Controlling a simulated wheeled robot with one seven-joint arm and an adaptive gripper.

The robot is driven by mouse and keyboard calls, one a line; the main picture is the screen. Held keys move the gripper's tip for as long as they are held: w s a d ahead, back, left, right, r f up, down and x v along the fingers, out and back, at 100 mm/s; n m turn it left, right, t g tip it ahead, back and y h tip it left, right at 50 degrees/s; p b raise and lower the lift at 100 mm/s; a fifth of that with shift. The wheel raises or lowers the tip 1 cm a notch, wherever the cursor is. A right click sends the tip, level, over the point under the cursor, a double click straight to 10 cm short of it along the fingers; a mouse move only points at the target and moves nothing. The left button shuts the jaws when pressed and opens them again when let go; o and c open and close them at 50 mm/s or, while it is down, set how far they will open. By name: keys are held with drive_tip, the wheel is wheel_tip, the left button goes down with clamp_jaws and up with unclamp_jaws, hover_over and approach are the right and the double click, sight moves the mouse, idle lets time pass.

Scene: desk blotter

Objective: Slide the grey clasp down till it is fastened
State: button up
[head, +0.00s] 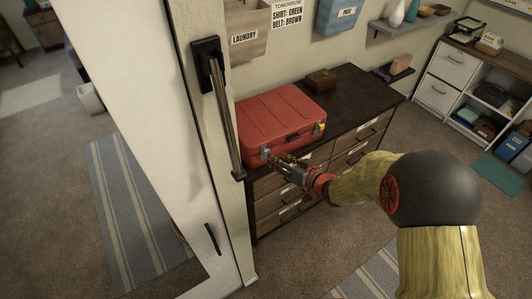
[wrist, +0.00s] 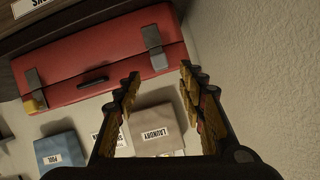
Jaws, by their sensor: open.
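A red case (head: 283,112) sits shut-looking on a dark-topped dresser. It has two grey clasps on its front; the left one (head: 265,153) is close to my gripper, and the right one (head: 318,129) has a yellow part by it. In the wrist view, which is upside down, the case (wrist: 95,75) shows a plain grey clasp (wrist: 153,47) near my fingertips and the other clasp (wrist: 36,88) with the yellow part at far left. My gripper (wrist: 160,70) is open and empty, its fingers spread just short of the plain clasp. I cannot tell whether either clasp is fastened.
A door with a long handle (head: 224,115) stands close at the left of the dresser (head: 345,95). A small brown box (head: 321,80) is behind the case.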

sight(265, 151)
drive_tip(key=b+x, duration=0.2)
drive_tip(key=x, duration=0.5)
drive_tip(key=shift+f, duration=0.15)
drive_tip(key=shift+w+a, duration=0.1)
drive_tip(key=shift+w, duration=0.05)
drive_tip(key=shift+c, duration=0.3)
clamp_jaws()
idle(0.4)
